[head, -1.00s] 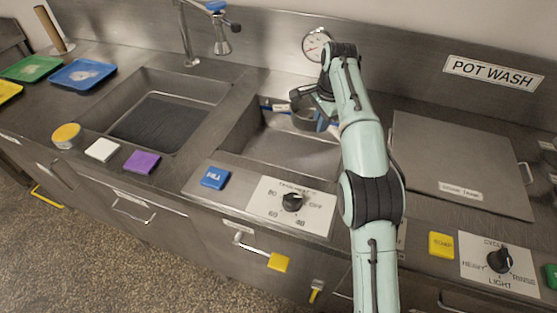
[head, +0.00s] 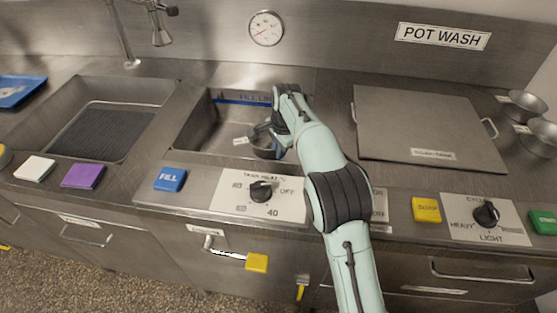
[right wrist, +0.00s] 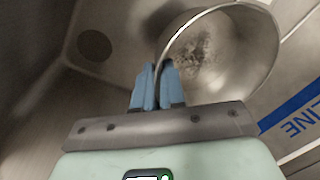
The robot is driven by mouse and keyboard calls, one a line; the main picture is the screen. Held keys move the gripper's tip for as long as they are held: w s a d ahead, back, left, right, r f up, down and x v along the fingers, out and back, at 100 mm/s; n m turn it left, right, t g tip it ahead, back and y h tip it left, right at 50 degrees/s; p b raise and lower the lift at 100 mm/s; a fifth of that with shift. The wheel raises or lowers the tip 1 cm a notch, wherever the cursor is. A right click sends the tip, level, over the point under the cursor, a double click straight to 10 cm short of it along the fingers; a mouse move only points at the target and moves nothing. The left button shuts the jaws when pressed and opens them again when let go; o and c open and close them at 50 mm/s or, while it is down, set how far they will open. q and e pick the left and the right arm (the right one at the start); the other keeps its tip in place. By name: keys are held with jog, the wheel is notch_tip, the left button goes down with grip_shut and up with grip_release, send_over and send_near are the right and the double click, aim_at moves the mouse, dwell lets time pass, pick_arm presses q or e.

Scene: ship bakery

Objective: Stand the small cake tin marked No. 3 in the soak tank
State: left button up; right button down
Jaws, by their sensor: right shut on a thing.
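The soak tank (head: 196,128) is the steel basin with a blue fill line near its top, in the middle of the head view. My right gripper (head: 279,143) reaches into it and is shut on the rim of a small round cake tin (head: 263,152). In the right wrist view the blue fingertips (right wrist: 158,90) pinch the wall of the tin (right wrist: 238,50), whose inside has brown residue. I cannot tell whether the tin touches the tank floor. My left gripper is out of view.
A drain hole (right wrist: 94,45) shows in the tank floor. Two more tins (head: 525,104) (head: 541,138) stand at the far right. A flat steel lid (head: 425,118) lies right of the tank, a second basin (head: 150,92) left. A blue FILL button (head: 170,179) and dial (head: 261,191) sit in front.

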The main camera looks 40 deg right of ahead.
notch_tip(320, 180, down, 4)
jog(key=shift+r+b, duration=0.1)
jog(key=shift+b, duration=0.5)
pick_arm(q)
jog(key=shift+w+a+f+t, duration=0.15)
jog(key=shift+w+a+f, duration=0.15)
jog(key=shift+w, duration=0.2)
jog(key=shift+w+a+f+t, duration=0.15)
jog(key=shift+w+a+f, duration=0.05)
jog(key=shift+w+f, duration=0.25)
pick_arm(e)
jog(key=c, duration=1.2)
grip_release()
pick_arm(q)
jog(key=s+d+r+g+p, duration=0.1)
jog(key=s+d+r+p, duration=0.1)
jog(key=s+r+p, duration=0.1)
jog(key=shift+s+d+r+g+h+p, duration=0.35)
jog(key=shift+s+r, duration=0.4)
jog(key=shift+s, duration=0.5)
pick_arm(e)
jog(key=r, duration=0.4)
jog(key=s+r, duration=0.1)
jog(key=r, duration=0.3)
jog(key=s+r, duration=0.1)
jog(key=r, duration=0.3)
jog(key=shift+a, duration=0.25)
jog(key=shift+f, duration=0.1)
